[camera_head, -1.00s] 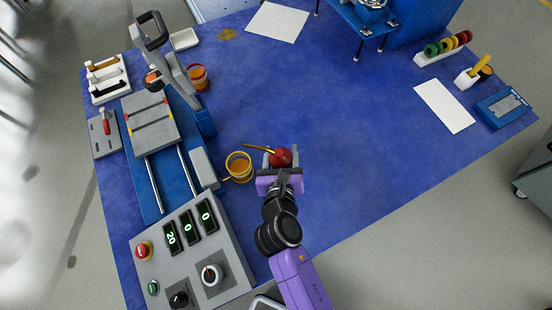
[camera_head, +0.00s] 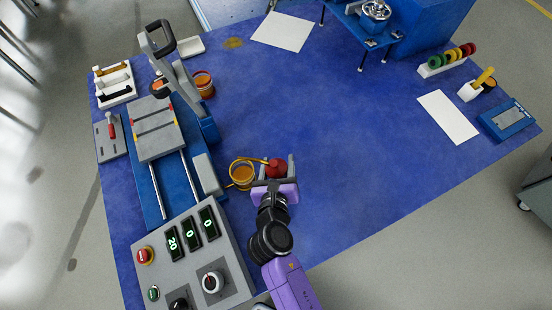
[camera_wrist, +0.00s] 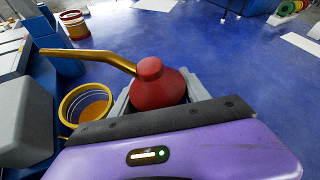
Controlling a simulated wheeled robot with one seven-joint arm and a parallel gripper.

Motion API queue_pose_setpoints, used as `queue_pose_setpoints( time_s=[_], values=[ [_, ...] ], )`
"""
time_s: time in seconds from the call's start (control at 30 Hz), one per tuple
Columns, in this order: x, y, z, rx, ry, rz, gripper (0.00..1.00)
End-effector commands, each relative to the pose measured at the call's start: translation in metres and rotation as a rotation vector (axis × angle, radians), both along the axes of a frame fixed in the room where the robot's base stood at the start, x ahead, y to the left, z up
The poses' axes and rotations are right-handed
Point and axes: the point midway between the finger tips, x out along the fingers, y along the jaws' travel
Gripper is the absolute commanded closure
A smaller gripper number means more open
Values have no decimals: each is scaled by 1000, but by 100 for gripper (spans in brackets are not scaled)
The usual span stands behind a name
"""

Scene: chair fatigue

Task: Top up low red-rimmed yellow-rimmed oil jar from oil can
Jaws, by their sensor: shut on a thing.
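My gripper (camera_head: 277,168) is shut on the red oil can (camera_head: 277,171), which also fills the middle of the wrist view (camera_wrist: 158,88). The can looks upright, and its long brass spout (camera_wrist: 95,56) points left. In the head view the spout crosses over the far part of the yellow-rimmed jar (camera_head: 233,183). This jar stands just left of my gripper, with amber oil inside, and shows in the wrist view (camera_wrist: 66,116). I cannot tell whether oil flows. A red-rimmed jar (camera_head: 204,90) stands farther back, beside the blue fixture; it also shows in the wrist view (camera_wrist: 76,30).
A test rig with a grey sled (camera_head: 158,135), rails and a tall handle (camera_head: 158,40) stands left of the jars. Its control panel (camera_head: 190,262) is at front left. A grey block (camera_head: 207,174) sits close left of the yellow-rimmed jar.

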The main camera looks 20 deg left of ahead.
Motion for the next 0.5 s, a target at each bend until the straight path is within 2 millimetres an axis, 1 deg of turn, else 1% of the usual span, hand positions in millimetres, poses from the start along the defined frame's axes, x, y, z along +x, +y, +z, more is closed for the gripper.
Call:
queue_pose_setpoints(
  time_s=[0.3,0.33,0.5],
  values=[
    [4,-9,-14,-153,-50,1,100],
    [4,-9,-11,-169,-55,1,100],
    [5,-13,-9,-252,-82,1,100]
  ],
)
